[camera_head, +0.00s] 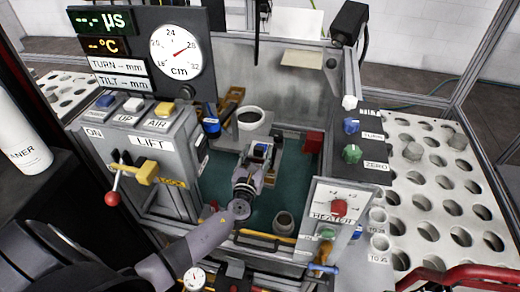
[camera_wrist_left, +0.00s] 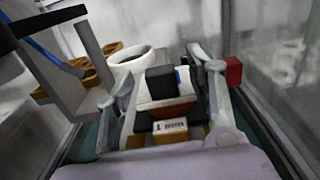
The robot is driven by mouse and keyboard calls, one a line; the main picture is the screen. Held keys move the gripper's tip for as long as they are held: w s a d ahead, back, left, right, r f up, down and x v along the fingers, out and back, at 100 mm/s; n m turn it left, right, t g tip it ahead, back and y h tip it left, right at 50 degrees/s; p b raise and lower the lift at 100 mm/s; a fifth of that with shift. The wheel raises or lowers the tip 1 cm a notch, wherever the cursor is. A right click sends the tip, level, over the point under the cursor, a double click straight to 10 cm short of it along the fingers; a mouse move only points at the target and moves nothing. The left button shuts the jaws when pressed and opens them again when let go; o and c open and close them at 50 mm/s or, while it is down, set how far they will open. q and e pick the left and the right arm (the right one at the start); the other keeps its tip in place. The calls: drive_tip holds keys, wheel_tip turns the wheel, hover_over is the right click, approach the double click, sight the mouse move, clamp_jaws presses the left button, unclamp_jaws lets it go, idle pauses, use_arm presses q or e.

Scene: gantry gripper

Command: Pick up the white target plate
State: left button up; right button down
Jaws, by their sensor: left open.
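My left gripper (camera_head: 257,155) reaches over the green tank floor in the head view. In the left wrist view its open fingers (camera_wrist_left: 165,90) stand on both sides of a small dark block with a white and orange band (camera_wrist_left: 168,106). I cannot tell whether they touch it. A white round dish with a dark inside (camera_head: 251,113) lies beyond the gripper; it also shows in the left wrist view (camera_wrist_left: 131,58), left of the block. I cannot tell for certain whether this dish is the white target plate. My right gripper is not in view.
The lift panel (camera_head: 150,140) with a red-knobbed lever stands left of the tank. The heater box (camera_head: 338,207) stands at the front right. A red block (camera_head: 313,142) sits by the right wall, and a small grey cup (camera_head: 284,222) near the front. A perforated white table (camera_head: 440,205) is at right.

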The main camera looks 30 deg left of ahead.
use_arm(q)
drive_tip(key=shift+x, duration=1.6)
drive_tip(key=shift+s, duration=0.1)
drive_tip(key=shift+c, duration=0.4)
clamp_jaws()
